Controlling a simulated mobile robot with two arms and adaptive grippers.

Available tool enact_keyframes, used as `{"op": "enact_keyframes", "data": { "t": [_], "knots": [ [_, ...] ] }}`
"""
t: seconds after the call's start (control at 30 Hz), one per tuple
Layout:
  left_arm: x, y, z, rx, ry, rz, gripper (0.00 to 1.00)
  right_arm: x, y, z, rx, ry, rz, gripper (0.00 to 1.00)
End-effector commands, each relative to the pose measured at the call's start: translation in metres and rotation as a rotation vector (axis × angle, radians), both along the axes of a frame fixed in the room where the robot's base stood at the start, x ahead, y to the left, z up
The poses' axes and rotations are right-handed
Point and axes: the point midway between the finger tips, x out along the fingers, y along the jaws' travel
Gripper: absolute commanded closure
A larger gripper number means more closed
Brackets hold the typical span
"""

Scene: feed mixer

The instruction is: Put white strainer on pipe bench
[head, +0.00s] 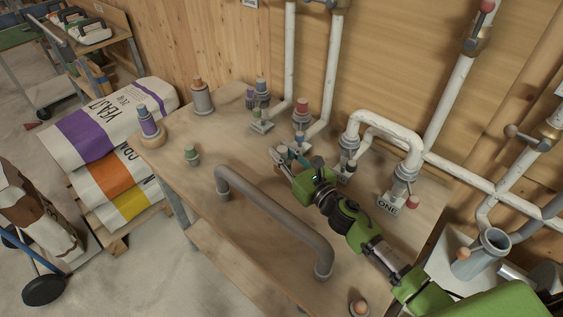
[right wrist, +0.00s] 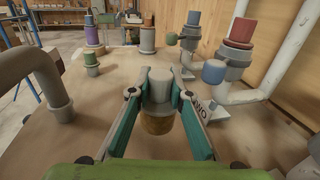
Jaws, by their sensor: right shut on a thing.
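My right gripper (head: 290,157) is over the middle of the wooden pipe bench (head: 245,150). In the right wrist view its teal fingers are shut on a small cylindrical piece, which looks like the white strainer (right wrist: 159,88). It has a pale whitish top and an ochre lower part, and it looks upright. In the head view it is mostly hidden by the gripper. I cannot tell whether its base touches the bench. My left gripper is not in view.
On the bench stand a purple-and-blue piece (head: 148,120), a green-topped piece (head: 191,155), a grey orange-topped piece (head: 202,97) and a grey bent pipe (head: 275,218). White wall pipes (head: 455,100) meet labelled fittings behind. Feed sacks (head: 105,130) lie left.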

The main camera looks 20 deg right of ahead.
Motion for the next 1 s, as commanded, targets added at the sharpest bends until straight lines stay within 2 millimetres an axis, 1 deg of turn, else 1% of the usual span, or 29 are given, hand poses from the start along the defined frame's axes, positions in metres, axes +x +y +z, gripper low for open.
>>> {"op": "enact_keyframes", "data": {
  "t": [0.13, 0.2, 0.33, 0.6, 0.77, 0.8, 0.83, 1.0],
  "knots": [
    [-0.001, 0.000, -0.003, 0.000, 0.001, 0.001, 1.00, 0.008, 0.001, -0.012, 0.005, 0.002, -0.001, 1.00],
    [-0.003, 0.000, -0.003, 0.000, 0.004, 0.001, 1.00, 0.007, 0.001, -0.023, 0.007, 0.004, -0.001, 1.00],
    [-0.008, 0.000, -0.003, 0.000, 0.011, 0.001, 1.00, 0.007, 0.001, -0.035, 0.006, 0.002, 0.000, 1.00],
    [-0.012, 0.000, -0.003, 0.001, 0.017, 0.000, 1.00, 0.006, 0.000, -0.038, 0.000, -0.001, 0.001, 1.00],
    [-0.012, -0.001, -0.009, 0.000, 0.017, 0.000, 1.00, 0.006, 0.000, -0.042, 0.000, -0.001, 0.001, 1.00],
    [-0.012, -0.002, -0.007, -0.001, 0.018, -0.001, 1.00, 0.006, 0.000, -0.041, 0.000, 0.000, 0.001, 0.71],
    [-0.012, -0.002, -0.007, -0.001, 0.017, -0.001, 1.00, 0.006, 0.000, -0.041, 0.000, 0.000, 0.001, 0.65],
    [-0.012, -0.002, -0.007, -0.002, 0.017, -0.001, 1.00, 0.006, 0.000, -0.041, 0.000, 0.001, 0.001, 0.65]
  ]
}}
